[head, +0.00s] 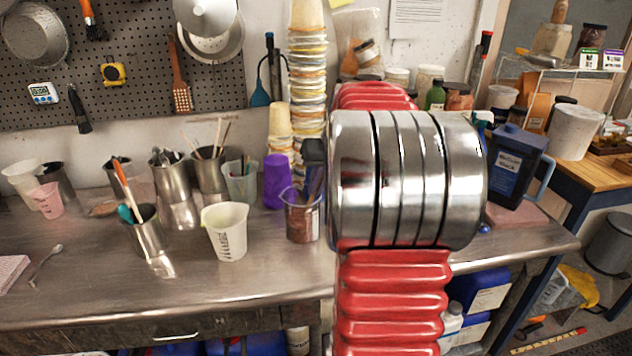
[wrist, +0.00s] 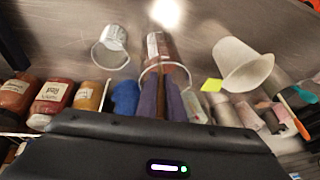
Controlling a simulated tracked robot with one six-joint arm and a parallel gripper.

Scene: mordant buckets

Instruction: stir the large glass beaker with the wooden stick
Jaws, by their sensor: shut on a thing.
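The large glass beaker (head: 302,222) stands on the steel bench in the head view, with reddish-brown contents and markings on its side. It also shows at the top centre of the wrist view (wrist: 158,48), its rim towards me. My gripper (wrist: 161,84) is shut on the wooden stick (wrist: 160,104), which shows as a thin brown strip between the dark fingers. The fingers point at the beaker's rim. In the head view the dark gripper (head: 314,160) is above the beaker, partly hidden by my arm.
A white beaker (head: 226,232) and a purple cup (head: 277,181) stand close to the glass beaker. A metal cup with tools (head: 146,232) is further left. A tall stack of cups (head: 307,80) rises behind. The bench front (head: 220,290) is clear.

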